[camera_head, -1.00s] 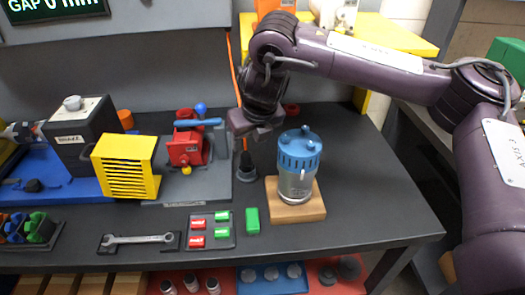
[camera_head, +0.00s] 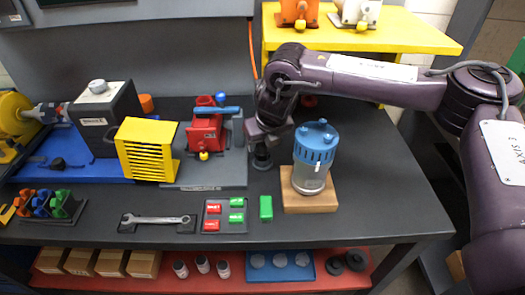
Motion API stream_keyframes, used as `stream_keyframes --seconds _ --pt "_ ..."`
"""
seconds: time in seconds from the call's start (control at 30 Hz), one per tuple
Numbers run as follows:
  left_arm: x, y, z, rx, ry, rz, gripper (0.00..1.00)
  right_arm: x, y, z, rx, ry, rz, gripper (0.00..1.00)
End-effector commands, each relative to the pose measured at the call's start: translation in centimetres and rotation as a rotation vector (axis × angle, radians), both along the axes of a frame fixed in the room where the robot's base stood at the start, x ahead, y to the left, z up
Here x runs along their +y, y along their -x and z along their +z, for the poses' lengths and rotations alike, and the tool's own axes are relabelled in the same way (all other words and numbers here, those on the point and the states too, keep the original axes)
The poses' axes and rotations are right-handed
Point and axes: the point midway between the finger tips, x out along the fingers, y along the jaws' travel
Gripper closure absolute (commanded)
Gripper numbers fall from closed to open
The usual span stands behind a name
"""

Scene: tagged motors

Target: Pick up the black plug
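The black plug (camera_head: 262,160) stands on the dark bench, right of the red machine. An orange cable (camera_head: 251,45) hangs down the wall behind the arm. My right gripper (camera_head: 263,141) reaches in from the right, points down and is right at the plug's top. The gripper hides the upper part of the plug. Its fingers are dark and small here, so I cannot tell whether they are open or closed around it. My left gripper is not in view.
A blue-lidded canister (camera_head: 315,150) on a wooden block (camera_head: 311,202) stands close right of the plug. The red machine (camera_head: 205,132) is close on its left. A green block (camera_head: 266,208), a tag tray (camera_head: 224,216) and a wrench (camera_head: 158,220) lie in front.

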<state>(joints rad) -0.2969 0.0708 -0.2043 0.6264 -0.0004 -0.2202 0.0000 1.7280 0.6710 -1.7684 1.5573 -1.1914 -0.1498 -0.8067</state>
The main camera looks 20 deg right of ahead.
Motion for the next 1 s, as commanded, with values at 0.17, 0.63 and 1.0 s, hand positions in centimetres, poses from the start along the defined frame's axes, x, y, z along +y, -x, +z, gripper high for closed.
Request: stream_keyframes --seconds 0.17,0.63,1.0 --pt "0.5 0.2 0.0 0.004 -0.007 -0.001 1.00 0.0 0.0 0.0 0.000 0.000 0.000 0.79" --pt "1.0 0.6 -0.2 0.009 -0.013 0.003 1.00 0.0 0.0 0.3 -0.002 -0.002 -0.001 0.98" --pt "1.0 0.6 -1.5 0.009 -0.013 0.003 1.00 1.2 0.9 3.3 0.000 0.000 0.007 0.98"
